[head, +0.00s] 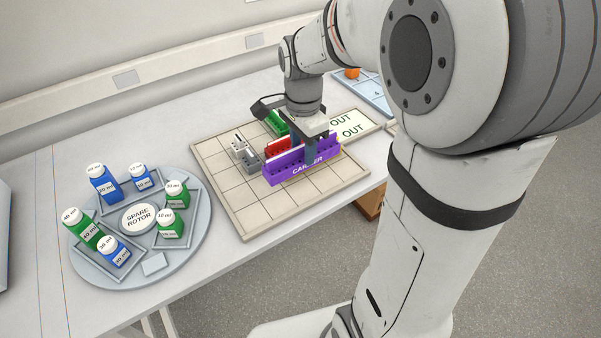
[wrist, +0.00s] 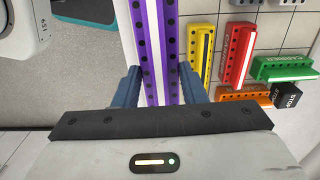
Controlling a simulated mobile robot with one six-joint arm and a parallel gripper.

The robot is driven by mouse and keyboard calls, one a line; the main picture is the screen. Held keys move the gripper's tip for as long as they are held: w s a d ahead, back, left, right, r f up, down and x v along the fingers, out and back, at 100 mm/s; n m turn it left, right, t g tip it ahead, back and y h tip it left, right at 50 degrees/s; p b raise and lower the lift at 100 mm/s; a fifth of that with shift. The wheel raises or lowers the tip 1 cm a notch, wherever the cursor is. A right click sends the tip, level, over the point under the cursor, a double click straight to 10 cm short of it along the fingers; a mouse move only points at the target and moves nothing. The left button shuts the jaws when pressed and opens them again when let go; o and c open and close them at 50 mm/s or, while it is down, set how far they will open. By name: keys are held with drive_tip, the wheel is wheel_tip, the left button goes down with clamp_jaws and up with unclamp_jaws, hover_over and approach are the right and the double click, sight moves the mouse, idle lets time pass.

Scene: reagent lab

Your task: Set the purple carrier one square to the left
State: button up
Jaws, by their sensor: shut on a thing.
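The purple carrier (head: 288,171) is a long block with a row of holes and a white label, standing on the gridded board (head: 225,202) in the head view. My gripper (head: 311,150) reaches down over it from above, with a finger on its near side. In the wrist view the carrier (wrist: 156,50) runs between the two blue fingers of my gripper (wrist: 160,88), which are shut on it. I cannot tell whether its base touches the board.
Red (wrist: 236,52), yellow (wrist: 203,45), green (wrist: 283,69) and orange (wrist: 241,92) blocks and a black stop block (wrist: 287,95) stand close beside the carrier. Grey pieces (head: 246,155) stand to its left. A round rotor tray (head: 200,235) with bottles is further left. Front-left squares are bare.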

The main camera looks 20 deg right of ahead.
wheel_tip(320, 180, down, 10)
drive_tip(key=shift+d+r, duration=0.1)
drive_tip(key=shift+r, duration=0.15)
drive_tip(key=shift+f, duration=0.1)
drive_tip(key=o, duration=1.1)
wheel_tip(320, 180, up, 12)
drive_tip(key=shift+f, duration=0.15)
drive_tip(key=shift+s+r, duration=0.15)
drive_tip(key=shift+r, duration=0.1)
drive_tip(key=s+n+t, duration=0.3)
drive_tip(key=s+n, duration=1.1)
drive_tip(key=shift+d+r, duration=0.35)
drive_tip(key=shift+r, duration=0.1)
